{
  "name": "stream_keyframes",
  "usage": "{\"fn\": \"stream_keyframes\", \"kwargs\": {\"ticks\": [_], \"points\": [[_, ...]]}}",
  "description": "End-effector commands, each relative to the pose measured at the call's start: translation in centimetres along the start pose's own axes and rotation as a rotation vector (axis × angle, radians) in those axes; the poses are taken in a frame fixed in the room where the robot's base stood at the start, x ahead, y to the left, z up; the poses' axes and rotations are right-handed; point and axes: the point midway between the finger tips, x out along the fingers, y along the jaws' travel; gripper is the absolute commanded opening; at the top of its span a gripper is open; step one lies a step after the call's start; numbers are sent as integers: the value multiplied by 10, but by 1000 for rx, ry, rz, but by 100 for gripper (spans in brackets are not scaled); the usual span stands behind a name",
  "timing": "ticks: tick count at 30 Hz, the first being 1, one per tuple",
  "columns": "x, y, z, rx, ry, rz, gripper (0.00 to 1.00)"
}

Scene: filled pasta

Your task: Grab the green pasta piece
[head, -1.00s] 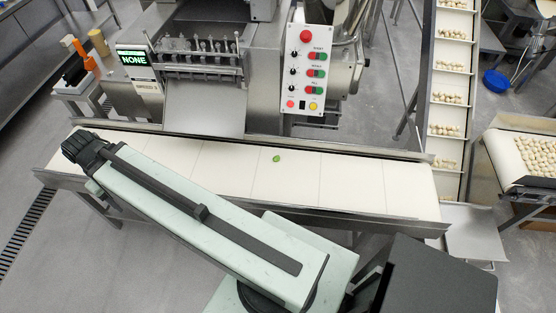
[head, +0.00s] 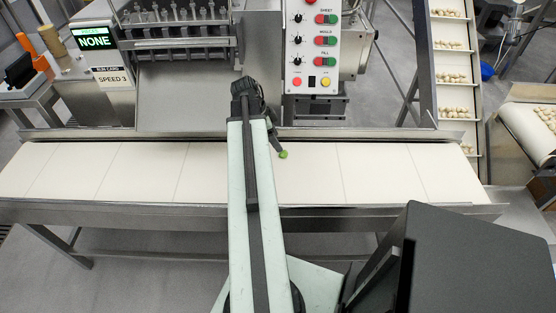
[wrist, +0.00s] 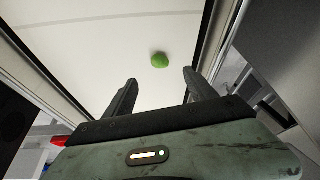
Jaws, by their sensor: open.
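The green pasta piece (head: 283,154) is small and rounded and lies on the pale conveyor belt (head: 390,175), just right of my arm in the head view. In the wrist view the same green piece (wrist: 160,60) lies beyond the fingertips, between their lines and nearer the right finger. My gripper (wrist: 156,76) is open, its two dark fingers apart with nothing between them. In the head view my gripper (head: 276,138) is mostly hidden behind my wrist, with one dark finger showing close to the piece.
A forming machine with a control panel (head: 315,55) stands behind the belt. Metal rails (head: 130,134) run along the belt's edges. An inclined conveyor (head: 455,80) carrying pale pasta is at the right. The belt around the piece is otherwise bare.

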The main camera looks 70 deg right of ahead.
Motion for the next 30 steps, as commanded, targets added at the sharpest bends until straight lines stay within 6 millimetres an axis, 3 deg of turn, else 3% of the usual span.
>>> {"fn": "stream_keyframes", "kwargs": {"ticks": [7, 13, 21, 29, 30], "points": [[26, 0, 4, -6, -1, -1, 65], [31, 0, 4, -8, -1, -2, 65], [75, -1, 9, -7, -1, -2, 65], [75, -1, 7, -10, -1, -3, 65], [75, -1, 7, -10, -1, -3, 57]]}}
